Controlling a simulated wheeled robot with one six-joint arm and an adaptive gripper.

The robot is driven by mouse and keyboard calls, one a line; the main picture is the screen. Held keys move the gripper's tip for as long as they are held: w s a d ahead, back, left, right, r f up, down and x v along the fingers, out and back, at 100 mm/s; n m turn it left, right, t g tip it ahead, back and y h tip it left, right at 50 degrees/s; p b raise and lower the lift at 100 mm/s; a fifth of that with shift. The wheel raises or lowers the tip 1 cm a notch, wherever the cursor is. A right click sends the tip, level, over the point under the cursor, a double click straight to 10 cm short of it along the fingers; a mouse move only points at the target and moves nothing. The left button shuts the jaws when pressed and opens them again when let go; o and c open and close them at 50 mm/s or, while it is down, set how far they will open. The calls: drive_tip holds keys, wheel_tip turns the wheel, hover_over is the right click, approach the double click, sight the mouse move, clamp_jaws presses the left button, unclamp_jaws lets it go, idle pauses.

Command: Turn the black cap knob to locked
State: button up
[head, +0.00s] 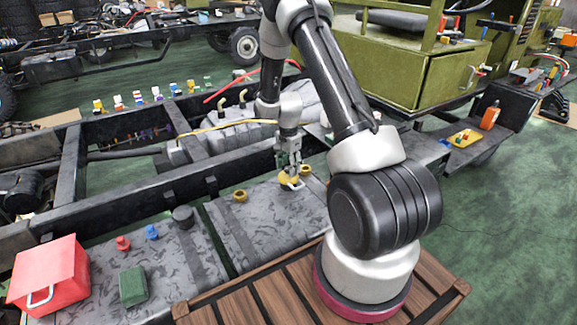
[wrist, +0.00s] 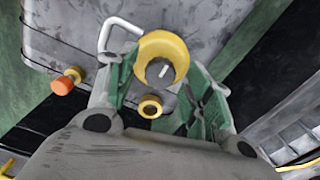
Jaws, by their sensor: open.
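In the wrist view, a dark round knob (wrist: 160,71) with a short white mark sits in the middle of a yellow round cap (wrist: 179,50). A pale bent loop (wrist: 106,32) reaches out beside the cap. In the head view, the yellow cap (head: 287,180) is on top of the right dark tank, right under my gripper (head: 289,170). My gripper is open, its green-padded fingers (wrist: 160,85) on either side of the cap's near part; I cannot tell whether they touch it. A separate black cap (head: 183,216) stands on the left tank.
Yellow rings (head: 240,195) (head: 305,170) sit near the cap on the tank. An orange-topped fitting (wrist: 65,82) shows at left in the wrist view. A red box (head: 50,275), a green block (head: 133,286) and small red and blue pieces lie on the left tank.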

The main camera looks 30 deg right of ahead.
wheel_tip(320, 180, up, 12)
idle(0.4)
idle(0.4)
drive_tip(key=s+a+n+g, duration=0.1)
drive_tip(key=s+n+g, duration=0.1)
drive_tip(key=s+n, duration=0.45)
drive_tip(key=s+a+r+n+t, duration=0.3)
drive_tip(key=s+r+n, duration=0.1)
drive_tip(key=s+r, duration=0.8)
drive_tip(key=s+a+r+n+t, duration=0.3)
drive_tip(key=s+r+n, duration=0.1)
drive_tip(key=s+r, duration=0.9)
drive_tip(key=shift+a+r+n, duration=0.15)
drive_tip(key=shift+r+n, duration=0.2)
drive_tip(key=shift+r, duration=0.3)
drive_tip(key=shift+s, duration=0.1)
